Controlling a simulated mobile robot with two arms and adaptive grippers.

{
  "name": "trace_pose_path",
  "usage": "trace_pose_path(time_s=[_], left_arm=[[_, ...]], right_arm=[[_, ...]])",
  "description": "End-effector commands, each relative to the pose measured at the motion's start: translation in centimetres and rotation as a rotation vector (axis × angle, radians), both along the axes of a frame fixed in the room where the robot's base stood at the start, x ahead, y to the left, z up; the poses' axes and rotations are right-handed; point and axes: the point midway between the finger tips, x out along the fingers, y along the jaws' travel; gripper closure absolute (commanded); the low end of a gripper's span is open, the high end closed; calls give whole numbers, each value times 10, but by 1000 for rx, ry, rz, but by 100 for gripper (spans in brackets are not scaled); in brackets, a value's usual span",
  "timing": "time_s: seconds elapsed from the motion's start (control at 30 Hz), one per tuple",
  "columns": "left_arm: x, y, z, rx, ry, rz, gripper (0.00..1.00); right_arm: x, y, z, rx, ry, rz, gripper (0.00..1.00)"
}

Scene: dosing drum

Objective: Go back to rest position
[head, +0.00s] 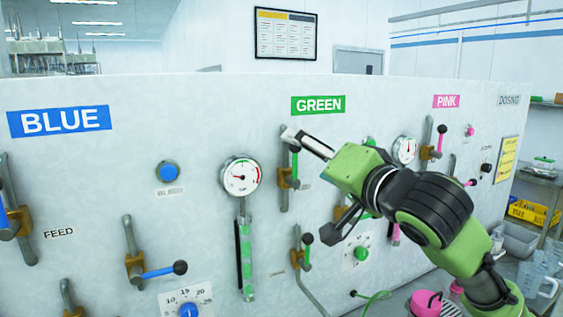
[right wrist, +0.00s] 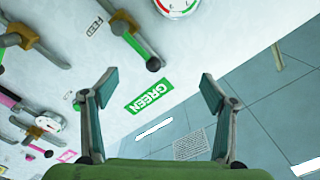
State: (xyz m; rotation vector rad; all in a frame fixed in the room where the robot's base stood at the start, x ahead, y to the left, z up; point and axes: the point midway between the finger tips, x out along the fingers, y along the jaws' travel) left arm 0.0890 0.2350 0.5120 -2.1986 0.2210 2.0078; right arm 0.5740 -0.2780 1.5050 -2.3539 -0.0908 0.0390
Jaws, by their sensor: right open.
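My right gripper (head: 308,184) is open in front of the GREEN section of the white panel (head: 90,200). In the head view one finger overlaps a valve lever (head: 295,165) with a green handle and black knob. In the right wrist view both fingers (right wrist: 159,84) are spread with nothing between them. There a green-handled lever (right wrist: 128,28) lies beyond the fingertips, apparently apart from them. The green label (head: 318,105) is above the gripper and also shows in the right wrist view (right wrist: 150,95). My left gripper is not in view.
A gauge (head: 241,176) and sight tube (head: 246,255) are left of the gripper. A green dial (head: 361,254) is below it, partly behind my arm. BLUE levers (head: 160,270) stick out at left. A pink jug (head: 427,303) and a shelf with a yellow crate (head: 535,212) are at right.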

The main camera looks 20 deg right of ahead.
Motion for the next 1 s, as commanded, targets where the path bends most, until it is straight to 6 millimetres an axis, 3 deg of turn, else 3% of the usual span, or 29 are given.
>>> trace_pose_path(time_s=[0.17,0.27,0.37,0.47,0.67,0.87,1.0], left_arm=[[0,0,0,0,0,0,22],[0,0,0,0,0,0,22],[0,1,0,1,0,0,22],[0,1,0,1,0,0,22],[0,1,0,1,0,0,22],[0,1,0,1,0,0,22],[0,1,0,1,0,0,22]], right_arm=[[2,1,-6,-8,9,1,22],[7,7,-34,-44,53,9,22],[13,16,-86,-118,133,22,22],[13,27,-153,-212,233,44,22],[-15,44,-282,-397,439,110,22],[-77,58,-399,-562,650,209,22],[-136,64,-467,-663,796,297,22]])
